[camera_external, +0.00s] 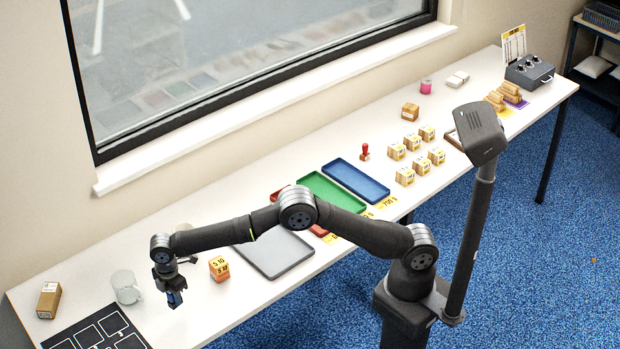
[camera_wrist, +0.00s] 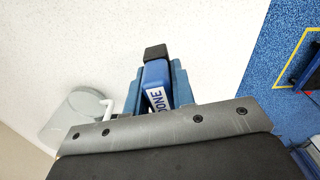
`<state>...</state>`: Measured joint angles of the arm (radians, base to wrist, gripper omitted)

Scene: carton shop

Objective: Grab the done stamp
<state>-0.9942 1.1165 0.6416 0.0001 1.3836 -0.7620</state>
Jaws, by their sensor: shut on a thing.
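The done stamp (camera_wrist: 156,82) is blue with a dark end and a white label reading "ONE" in the part that shows. My gripper (camera_wrist: 153,92) is shut on it, with a blue finger on each side. In the external view my gripper (camera_external: 173,294) points down at the left part of the table, between the glass mug and the orange block. The stamp shows there only as a small blue shape between the fingers. It appears to be above the table; the exact gap cannot be told.
A glass mug (camera_external: 126,288) stands left of my gripper, and an orange block (camera_external: 219,268) stands right. A black sheet with white squares (camera_external: 62,335) lies at the front left. A grey tray (camera_external: 273,262), a green tray (camera_external: 331,196), a blue tray (camera_external: 356,181) and small cartons (camera_external: 405,176) lie further right.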

